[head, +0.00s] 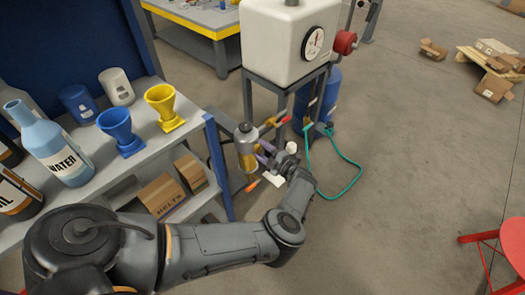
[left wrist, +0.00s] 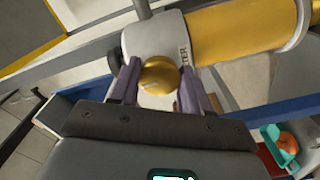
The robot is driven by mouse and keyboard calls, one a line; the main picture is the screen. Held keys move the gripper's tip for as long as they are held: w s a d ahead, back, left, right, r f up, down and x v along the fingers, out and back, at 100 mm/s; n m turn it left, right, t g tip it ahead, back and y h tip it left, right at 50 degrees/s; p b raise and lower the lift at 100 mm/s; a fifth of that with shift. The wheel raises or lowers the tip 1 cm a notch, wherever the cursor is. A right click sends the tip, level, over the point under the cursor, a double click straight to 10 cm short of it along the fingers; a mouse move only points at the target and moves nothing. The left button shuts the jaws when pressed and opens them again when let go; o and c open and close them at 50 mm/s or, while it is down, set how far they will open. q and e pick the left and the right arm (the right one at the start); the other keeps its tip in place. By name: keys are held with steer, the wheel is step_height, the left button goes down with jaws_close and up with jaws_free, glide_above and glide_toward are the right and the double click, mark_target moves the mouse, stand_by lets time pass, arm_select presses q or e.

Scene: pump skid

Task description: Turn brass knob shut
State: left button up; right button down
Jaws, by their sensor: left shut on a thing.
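The brass knob (left wrist: 160,76) is a round gold ball on a grey fitting (left wrist: 155,38) with a yellow cylinder beside it, in the left wrist view. My left gripper (left wrist: 158,88) has its two purple fingers on either side of the knob and is shut on it. In the head view my left gripper (head: 266,160) reaches the yellow and grey canister (head: 246,150) at the skid's left side. The knob itself is not clear in the head view. My right gripper is not in view.
A white tank with a round gauge (head: 313,42) stands on a dark frame behind the gripper. A teal hose (head: 352,165) loops on the floor to the right. A shelf at left holds a water bottle (head: 55,145), a blue funnel (head: 121,132) and a yellow funnel (head: 163,107).

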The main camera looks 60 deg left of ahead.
arm_select(q)
steer(key=o, duration=1.1)
steer(key=shift+c, duration=0.2)
steer(key=shift+d, duration=0.1)
steer(key=shift+w+d, duration=0.1)
steer(key=shift+d, duration=0.15)
steer(key=p+v, duration=0.1)
steer(key=v, duration=0.9)
